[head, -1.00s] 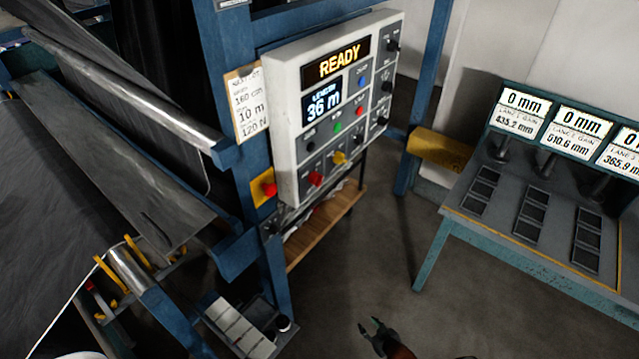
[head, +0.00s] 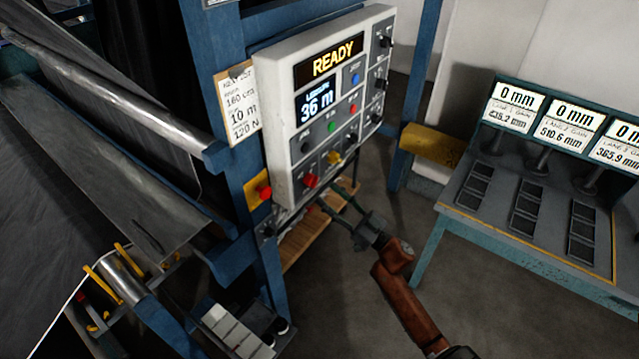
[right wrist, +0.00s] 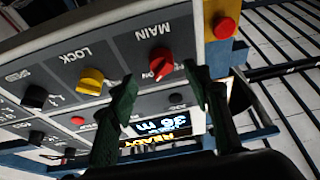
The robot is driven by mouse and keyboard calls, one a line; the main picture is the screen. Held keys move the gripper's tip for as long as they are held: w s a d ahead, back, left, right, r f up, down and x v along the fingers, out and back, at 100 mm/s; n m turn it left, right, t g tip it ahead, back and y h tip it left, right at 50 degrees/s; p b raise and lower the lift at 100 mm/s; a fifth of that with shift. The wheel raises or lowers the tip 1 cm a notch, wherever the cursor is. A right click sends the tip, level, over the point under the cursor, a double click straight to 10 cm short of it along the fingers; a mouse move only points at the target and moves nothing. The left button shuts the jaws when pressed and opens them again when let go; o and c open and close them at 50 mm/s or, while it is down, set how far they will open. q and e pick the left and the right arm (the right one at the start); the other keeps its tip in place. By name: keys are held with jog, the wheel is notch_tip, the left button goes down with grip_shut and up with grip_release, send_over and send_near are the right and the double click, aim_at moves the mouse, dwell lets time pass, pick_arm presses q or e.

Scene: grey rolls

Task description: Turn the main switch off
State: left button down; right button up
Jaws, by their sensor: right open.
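The main switch (head: 310,181) is a red knob low on the white control panel (head: 284,153). In the right wrist view the red knob (right wrist: 161,64) sits under an upside-down MAIN label. My right gripper (head: 337,196) is open just in front of the panel's lower edge, below and right of the red knob in the head view. In the right wrist view its two green fingers (right wrist: 160,76) lie on either side of the knob, apart from each other. I cannot tell whether they touch it. My left gripper is not in view.
A yellow LOCK knob (right wrist: 91,81) is beside the main switch. A red button on a yellow plate (head: 264,192) is left of the panel. The display (head: 331,59) reads READY. A blue post (head: 215,100) and a lane bench (head: 530,215) flank the panel.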

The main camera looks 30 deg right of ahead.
aim_at(313, 183)
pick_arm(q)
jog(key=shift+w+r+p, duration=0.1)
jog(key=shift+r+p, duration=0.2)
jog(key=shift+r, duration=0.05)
pick_arm(e)
jog(key=x, duration=0.6)
jog(key=shift+a+f, duration=0.15)
jog(key=shift+c, duration=0.4)
